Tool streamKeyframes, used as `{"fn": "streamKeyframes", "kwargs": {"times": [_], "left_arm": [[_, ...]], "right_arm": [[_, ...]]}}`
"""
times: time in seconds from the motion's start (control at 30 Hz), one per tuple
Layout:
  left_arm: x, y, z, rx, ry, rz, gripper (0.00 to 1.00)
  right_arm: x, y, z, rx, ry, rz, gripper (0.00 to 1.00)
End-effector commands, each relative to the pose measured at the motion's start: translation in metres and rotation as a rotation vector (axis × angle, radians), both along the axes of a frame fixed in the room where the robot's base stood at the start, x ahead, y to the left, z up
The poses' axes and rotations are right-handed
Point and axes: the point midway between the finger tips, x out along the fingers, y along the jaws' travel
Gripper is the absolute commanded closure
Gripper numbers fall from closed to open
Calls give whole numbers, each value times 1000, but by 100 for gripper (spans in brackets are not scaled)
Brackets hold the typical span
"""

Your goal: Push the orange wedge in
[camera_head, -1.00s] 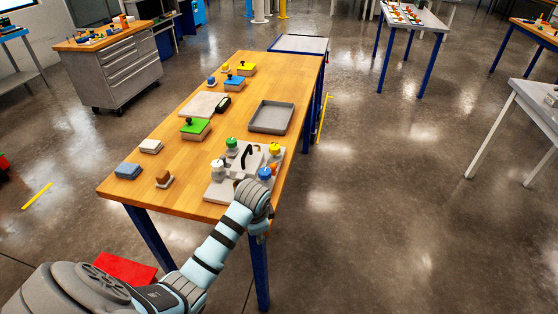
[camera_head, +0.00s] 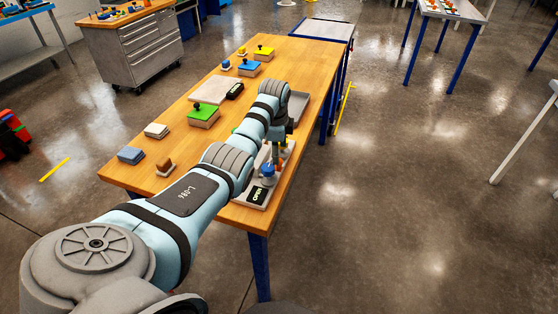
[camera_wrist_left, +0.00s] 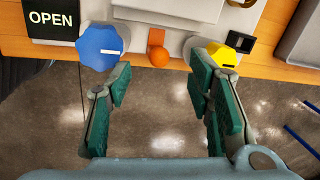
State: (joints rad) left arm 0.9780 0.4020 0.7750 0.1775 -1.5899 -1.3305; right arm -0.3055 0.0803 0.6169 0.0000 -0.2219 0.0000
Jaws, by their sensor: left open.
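The orange wedge (camera_wrist_left: 157,37) with its round orange end (camera_wrist_left: 159,57) shows in the left wrist view, at the near side of the pale fixture (camera_wrist_left: 172,15). It sits between a blue knob (camera_wrist_left: 100,47) on the left and a yellow knob (camera_wrist_left: 222,55) on the right. My left gripper (camera_wrist_left: 158,76) is open and empty, its fingers spread on either side of the wedge's line and apart from it. In the head view my left gripper (camera_head: 281,140) is over the right edge of the table, and my arm hides most of the fixture. The right gripper is not in view.
A black OPEN sign (camera_wrist_left: 53,20) is beside the blue knob. A grey tray (camera_head: 297,106) lies behind my wrist on the wooden table (camera_head: 180,122). A green block (camera_head: 204,116) and several small blocks stand on the left. Open floor lies right of the table.

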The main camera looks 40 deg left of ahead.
Motion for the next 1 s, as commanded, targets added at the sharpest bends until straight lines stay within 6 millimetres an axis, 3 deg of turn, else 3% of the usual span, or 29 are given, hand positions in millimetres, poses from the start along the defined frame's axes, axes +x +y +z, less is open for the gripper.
{"fn": "streamKeyframes", "kwargs": {"times": [0.03,0.13,0.53,0.8,1.0], "left_arm": [[-1,-3,-21,-6,11,-2,60],[2,-3,-37,-6,12,-4,60],[5,-1,-44,-3,7,-5,60],[5,-1,-44,-4,8,-4,100],[4,-1,-44,-4,10,-4,100]], "right_arm": [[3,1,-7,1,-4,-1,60],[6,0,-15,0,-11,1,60],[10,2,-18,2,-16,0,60],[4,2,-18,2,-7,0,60],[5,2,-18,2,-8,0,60]]}}
